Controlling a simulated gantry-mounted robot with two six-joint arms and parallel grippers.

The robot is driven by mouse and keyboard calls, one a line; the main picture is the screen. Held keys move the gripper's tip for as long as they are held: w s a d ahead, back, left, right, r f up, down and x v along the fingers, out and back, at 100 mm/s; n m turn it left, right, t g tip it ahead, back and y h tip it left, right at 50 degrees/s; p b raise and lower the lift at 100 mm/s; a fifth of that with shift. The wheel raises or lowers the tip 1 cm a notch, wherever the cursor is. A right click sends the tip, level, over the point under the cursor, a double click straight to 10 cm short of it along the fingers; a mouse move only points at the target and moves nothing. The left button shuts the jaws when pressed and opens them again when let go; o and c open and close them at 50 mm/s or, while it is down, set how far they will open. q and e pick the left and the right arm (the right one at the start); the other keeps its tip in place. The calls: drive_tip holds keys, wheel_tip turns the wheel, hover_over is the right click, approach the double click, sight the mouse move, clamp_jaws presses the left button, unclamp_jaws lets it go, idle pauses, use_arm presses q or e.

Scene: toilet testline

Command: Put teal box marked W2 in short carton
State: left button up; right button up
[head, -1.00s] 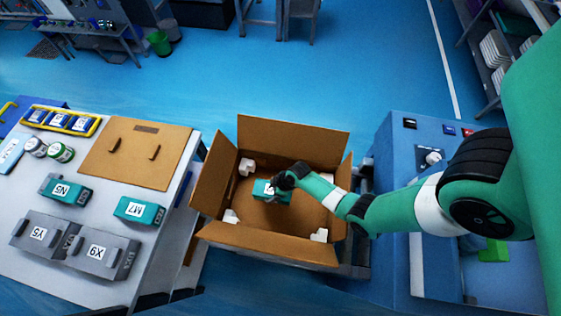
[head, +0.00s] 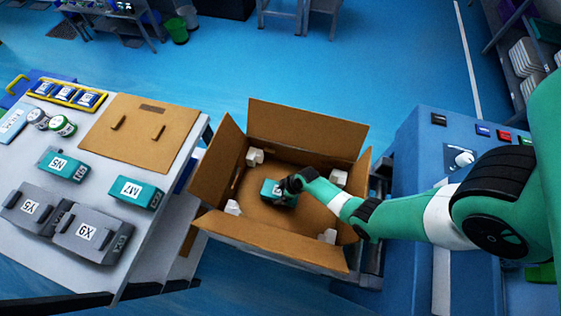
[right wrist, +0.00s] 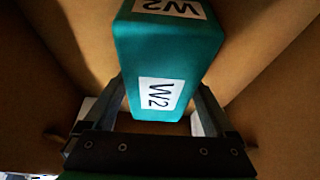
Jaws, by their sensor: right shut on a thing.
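The teal box marked W2 (right wrist: 165,70) fills the middle of the right wrist view, with a white W2 label on two of its faces. In the head view the same teal box (head: 271,188) is inside the open short carton (head: 308,127), within its walls near the middle. My right gripper (head: 290,185) is shut on it; its two fingers stand on either side of the box in the right wrist view (right wrist: 165,115). I cannot tell whether the box touches the carton floor. My left gripper is not in view.
White corner blocks (head: 255,156) sit in the carton's corners. The table at left holds teal boxes marked N5 (head: 63,165) and M7 (head: 136,191), grey boxes marked X5 (head: 35,208) and X9 (head: 92,234), cans (head: 63,125) and a brown board (head: 130,150). A blue machine (head: 425,150) stands right.

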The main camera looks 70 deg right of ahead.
drive_tip(key=shift+f, duration=0.1)
drive_tip(key=o, duration=1.4)
drive_tip(key=p+v, duration=0.4)
drive_tip(key=v, duration=0.2)
drive_tip(key=p+v, duration=0.5)
drive_tip(key=shift+w+r, duration=0.1)
drive_tip(key=shift+r, duration=0.35)
drive_tip(key=shift+s+r+p, duration=0.25)
drive_tip(key=shift+p, duration=0.25)
